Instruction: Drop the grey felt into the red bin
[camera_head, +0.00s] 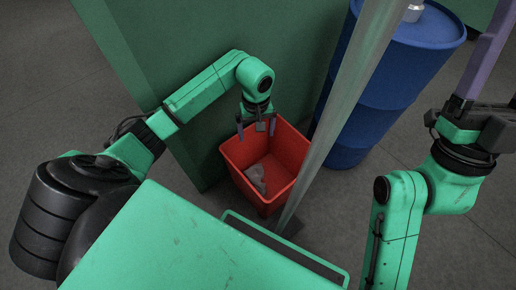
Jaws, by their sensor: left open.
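The red bin (233,151) stands on the floor in the middle of the view, against a green panel. The grey felt (256,178) lies crumpled on the floor of the bin, inside its walls. My left gripper (257,129) is above the bin's far rim, with its fingers apart and nothing between them. It is clear of the felt.
A blue drum (381,85) stands right of the bin, with a bottle or cap on top. A grey metal post (340,110) rises just in front of the bin's right side. The green panel (240,30) stands behind the bin. Bare floor shows at the left.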

